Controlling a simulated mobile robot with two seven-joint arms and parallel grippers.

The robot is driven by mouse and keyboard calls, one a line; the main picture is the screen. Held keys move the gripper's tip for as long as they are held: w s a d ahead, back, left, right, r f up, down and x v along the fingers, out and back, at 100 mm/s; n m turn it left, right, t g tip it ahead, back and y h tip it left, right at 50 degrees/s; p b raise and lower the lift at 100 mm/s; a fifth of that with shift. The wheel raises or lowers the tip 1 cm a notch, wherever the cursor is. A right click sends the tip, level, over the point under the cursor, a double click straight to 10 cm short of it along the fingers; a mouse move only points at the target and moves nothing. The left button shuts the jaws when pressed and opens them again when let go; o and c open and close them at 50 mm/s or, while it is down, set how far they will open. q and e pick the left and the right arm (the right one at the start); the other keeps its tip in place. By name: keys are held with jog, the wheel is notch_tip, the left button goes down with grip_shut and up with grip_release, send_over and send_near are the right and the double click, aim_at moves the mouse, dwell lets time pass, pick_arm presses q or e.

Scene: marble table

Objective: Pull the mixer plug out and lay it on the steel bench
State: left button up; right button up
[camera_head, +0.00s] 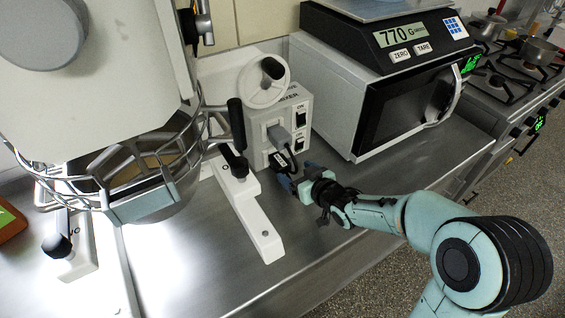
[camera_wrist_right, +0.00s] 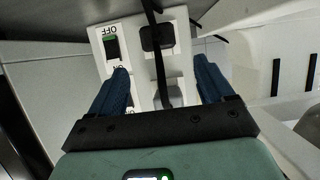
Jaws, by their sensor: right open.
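A light grey control box (camera_head: 258,117) with a white dial stands beside the mixer in the head view. A grey plug (camera_head: 278,134) sits in its front face, with a black cable. A black piece (camera_head: 281,160) is just below it. My right gripper (camera_head: 294,180) is low in front of the box, close to the black piece. In the right wrist view its blue fingers (camera_wrist_right: 160,76) are apart, with the cable, the grey plug (camera_wrist_right: 170,96) and the box face between them; nothing is gripped. The black piece (camera_wrist_right: 157,38) lies beyond the fingertips. My left gripper is out of view.
The steel bench (camera_head: 190,265) has clear metal at the front. The mixer's white foot (camera_head: 248,212) is left of the gripper. A microwave (camera_head: 385,100) with a scale (camera_head: 395,40) on top stands right of the box. A gas stove (camera_head: 515,75) is farther right.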

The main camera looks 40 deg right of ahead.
aim_at(284, 164)
jog(key=b+x, duration=0.1)
jog(key=x, duration=0.9)
jog(key=shift+w+f, duration=0.2)
jog(key=shift+w, duration=0.05)
jog(key=c, duration=1.2)
